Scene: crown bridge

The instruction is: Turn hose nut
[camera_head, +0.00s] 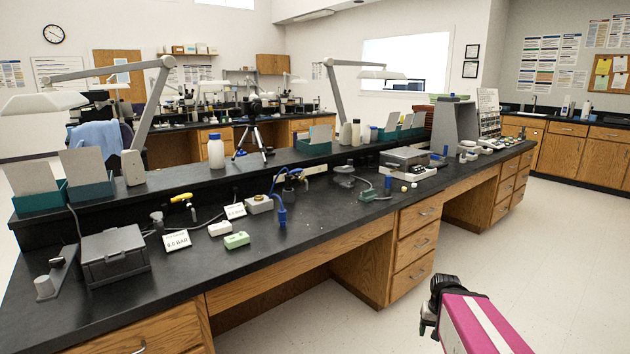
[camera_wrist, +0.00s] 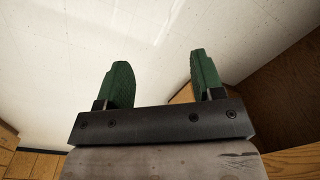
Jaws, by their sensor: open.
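My gripper (camera_wrist: 160,62) shows in the wrist view with its two green fingers apart and nothing between them. In the head view my pink and white arm is at the lower right, over the floor in front of the bench, apart from everything on it. I cannot single out the hose nut. Blue fittings with a blue hose (camera_head: 281,212) stand mid-bench. A yellow-handled part (camera_head: 183,198) with a grey hose lies to their left. Both are too small to show a nut clearly.
The black bench (camera_head: 340,222) has clear room at its front middle. A grey lidded box (camera_head: 113,256), a "6.0 BAR" card (camera_head: 176,241) and a green block (camera_head: 236,240) sit on its left. Wooden drawers (camera_head: 414,250) are below. A tripod (camera_head: 252,138) stands on the raised shelf.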

